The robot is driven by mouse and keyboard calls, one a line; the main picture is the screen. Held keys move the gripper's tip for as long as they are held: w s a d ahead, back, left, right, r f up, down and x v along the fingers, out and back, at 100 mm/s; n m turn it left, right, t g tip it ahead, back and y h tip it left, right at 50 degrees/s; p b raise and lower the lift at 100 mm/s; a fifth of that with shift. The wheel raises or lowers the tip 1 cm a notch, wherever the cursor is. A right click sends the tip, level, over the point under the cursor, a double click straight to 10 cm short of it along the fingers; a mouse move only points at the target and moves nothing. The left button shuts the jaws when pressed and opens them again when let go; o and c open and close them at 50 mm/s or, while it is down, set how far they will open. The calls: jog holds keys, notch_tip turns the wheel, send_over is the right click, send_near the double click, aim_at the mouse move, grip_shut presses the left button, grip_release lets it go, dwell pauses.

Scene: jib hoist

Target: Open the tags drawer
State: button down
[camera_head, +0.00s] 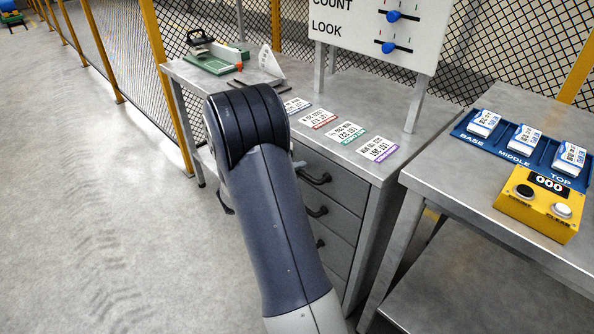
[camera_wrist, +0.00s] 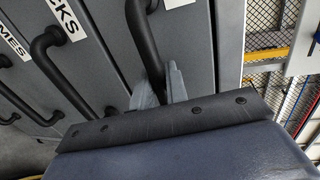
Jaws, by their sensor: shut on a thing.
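The grey drawer unit with black bar handles stands under the metal bench in the camera_head view; its drawer fronts (camera_head: 335,205) show right of my arm. In the camera_wrist view, my gripper (camera_wrist: 168,88) is shut on the black handle (camera_wrist: 145,45) of the drawer nearest the unit's edge. That drawer's white label (camera_wrist: 178,3) is cut off and cannot be read, so I cannot tell from it whether this is the tags drawer. Neighbouring labels end in "CKS" (camera_wrist: 68,22) and "MES" (camera_wrist: 12,36). My gripper is hidden behind my arm in the camera_head view. No clear gap shows at the held drawer.
Several printed cards (camera_head: 350,131) lie on the bench top (camera_head: 345,95), below a white board (camera_head: 385,28) with blue sliders. A second table at right carries a blue tray (camera_head: 480,143) and a yellow counter box (camera_head: 540,207). Open floor (camera_head: 90,200) lies at left.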

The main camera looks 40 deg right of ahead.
jog(key=shift+a, duration=0.1)
jog(key=f+p+v, duration=0.2)
jog(key=p+v, duration=0.2)
jog(key=v, duration=0.6)
jog(key=f+p+v, duration=0.2)
jog(key=p+v, duration=0.2)
jog(key=v, duration=0.6)
jog(key=a+f+p+v, duration=0.1)
jog(key=p+v, duration=0.2)
jog(key=v, duration=0.8)
jog(key=shift+f+p, duration=0.4)
jog(key=shift+f, duration=0.05)
jog(key=shift+s, duration=0.15)
jog(key=c, duration=1.5)
grip_release()
jog(key=v, duration=1)
jog(key=shift+a+r, duration=0.15)
jog(key=shift+a, duration=0.25)
jog(key=shift+d, duration=0.1)
